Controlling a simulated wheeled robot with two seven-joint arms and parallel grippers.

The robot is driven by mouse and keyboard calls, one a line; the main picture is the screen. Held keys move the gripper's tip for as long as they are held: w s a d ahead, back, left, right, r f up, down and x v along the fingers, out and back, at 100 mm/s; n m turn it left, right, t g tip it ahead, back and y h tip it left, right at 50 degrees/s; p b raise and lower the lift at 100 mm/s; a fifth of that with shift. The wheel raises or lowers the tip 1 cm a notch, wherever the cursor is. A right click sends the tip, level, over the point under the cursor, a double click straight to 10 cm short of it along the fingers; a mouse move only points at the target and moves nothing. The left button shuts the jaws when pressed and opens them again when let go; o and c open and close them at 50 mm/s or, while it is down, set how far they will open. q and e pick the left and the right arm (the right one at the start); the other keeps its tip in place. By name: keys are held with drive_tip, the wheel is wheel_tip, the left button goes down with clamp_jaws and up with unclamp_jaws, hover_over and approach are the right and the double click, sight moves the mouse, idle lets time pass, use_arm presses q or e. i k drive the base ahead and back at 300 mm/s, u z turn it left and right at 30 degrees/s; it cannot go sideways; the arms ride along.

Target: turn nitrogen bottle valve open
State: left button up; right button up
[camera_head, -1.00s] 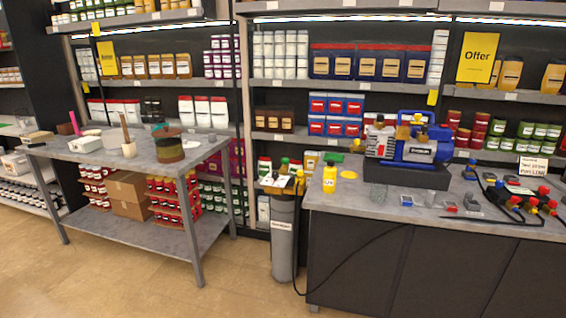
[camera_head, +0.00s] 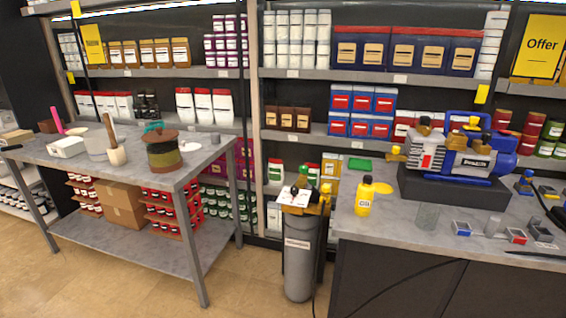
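The nitrogen bottle (camera_head: 299,262) is a grey upright cylinder with a label. It stands on the floor in the gap between the two tables, in the middle of the head view. On its top are a green knob (camera_head: 304,171), yellow-brown fittings (camera_head: 325,195) and a white tag or plate (camera_head: 293,197). I cannot tell from this distance whether the valve is open or shut. Neither of my grippers shows in the view.
A grey table (camera_head: 200,165) with pots and a mortar stands at left. A counter (camera_head: 400,232) at right carries the blue vacuum pump (camera_head: 465,157), a yellow bottle (camera_head: 364,197) and small parts. Stocked shelves line the back. The floor (camera_head: 110,292) in front is clear.

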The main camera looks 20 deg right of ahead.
sight(303, 170)
drive_tip(key=z, duration=0.3)
drive_tip(key=i, duration=0.8)
drive_tip(key=z, duration=0.6)
